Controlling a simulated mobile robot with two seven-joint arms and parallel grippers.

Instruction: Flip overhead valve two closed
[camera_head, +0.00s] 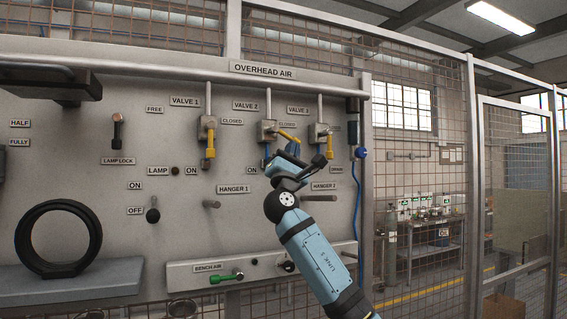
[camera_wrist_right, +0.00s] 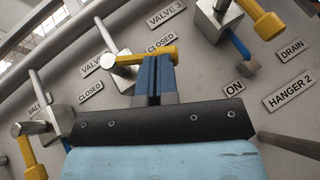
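Overhead valve two (camera_head: 267,131) is a grey block on a pipe, and its yellow handle (camera_head: 288,136) points right, just under the CLOSED label beside it. In the right wrist view the valve two handle (camera_wrist_right: 148,54) lies across the tips of my right gripper (camera_wrist_right: 153,75). Its two blue fingers are together side by side, below the handle, and seem to touch it rather than clasp it. My right gripper (camera_head: 293,148) also shows in the head view, just under the handle. My left gripper is not in view.
Valve one (camera_head: 208,130) and valve three (camera_head: 320,131) flank valve two, with yellow handles pointing down. Hanger pegs (camera_head: 212,204) stick out below. A black ring (camera_head: 58,238) stands on a shelf at the left. A bench air valve with a green handle (camera_head: 226,277) is lower down.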

